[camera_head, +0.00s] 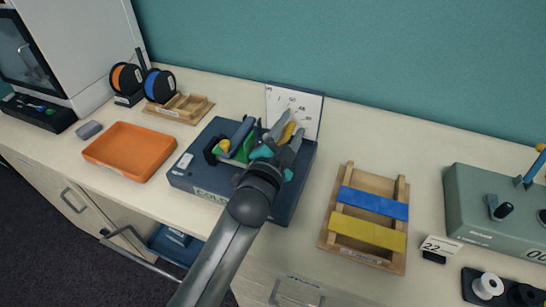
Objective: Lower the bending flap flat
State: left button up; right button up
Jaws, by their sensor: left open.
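The bending device has a dark blue base (190,180) with a partly hidden light label on its front, and a white angle-marked card (310,105) stands behind it. A raised dark blue bar (241,134), apparently the bending flap, stands tilted above a green piece (243,151). My left gripper (284,134) is over the right part of the device, its jaws open around or beside a yellow part (288,131); contact cannot be told. My gripper and arm hide much of the device's middle and right. My right gripper is out of view.
An orange tray (130,151) lies to the left. A wooden rack with blue and yellow strips (368,233) stands to the right, then a grey-green box (470,195). Spools (160,86) stand at the back left. Bare counter lies between the device and the rack.

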pick_arm(q)
jog(key=v, duration=1.2)
jog(key=shift+s, duration=0.25)
jog(key=shift+a, duration=0.1)
